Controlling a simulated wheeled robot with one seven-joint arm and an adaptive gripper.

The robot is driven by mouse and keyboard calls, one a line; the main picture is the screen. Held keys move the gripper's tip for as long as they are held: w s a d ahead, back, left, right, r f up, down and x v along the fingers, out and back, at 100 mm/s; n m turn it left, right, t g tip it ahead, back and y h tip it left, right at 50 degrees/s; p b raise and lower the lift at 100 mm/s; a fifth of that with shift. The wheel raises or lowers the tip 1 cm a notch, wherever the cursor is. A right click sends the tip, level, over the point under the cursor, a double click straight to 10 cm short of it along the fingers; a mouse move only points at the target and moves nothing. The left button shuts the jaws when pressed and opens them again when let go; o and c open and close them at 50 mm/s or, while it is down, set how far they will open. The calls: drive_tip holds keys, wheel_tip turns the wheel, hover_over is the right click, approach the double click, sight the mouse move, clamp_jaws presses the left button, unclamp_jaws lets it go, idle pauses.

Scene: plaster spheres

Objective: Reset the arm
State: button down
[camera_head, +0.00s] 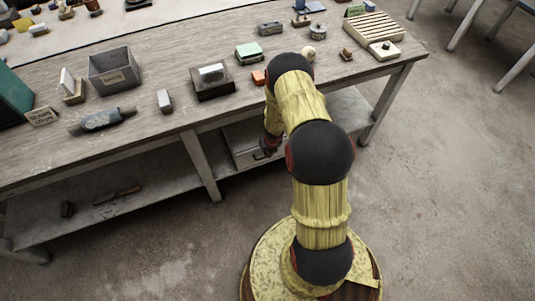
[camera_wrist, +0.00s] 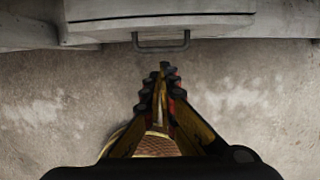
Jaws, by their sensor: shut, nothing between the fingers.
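My gripper (camera_wrist: 163,70) shows in the wrist view with its fingertips together and nothing between them. It points down over the bare floor, in front of a grey box with a bar handle (camera_wrist: 161,46). In the head view my yellow and black arm rises from its round base, and its far end bends down at the front edge of the table (camera_head: 215,108). My gripper is mostly hidden there behind the arm, near the grey box (camera_head: 245,150) on the lower shelf.
On the table are a grey bin (camera_head: 113,72), a dark roller (camera_head: 102,121), a dark tray with a pale block (camera_head: 212,82), a green-topped box (camera_head: 249,53) and a slatted wooden rack (camera_head: 362,32). The floor at right is clear.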

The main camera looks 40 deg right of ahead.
drive_tip(key=p+v, duration=0.1)
drive_tip(key=v, duration=0.4)
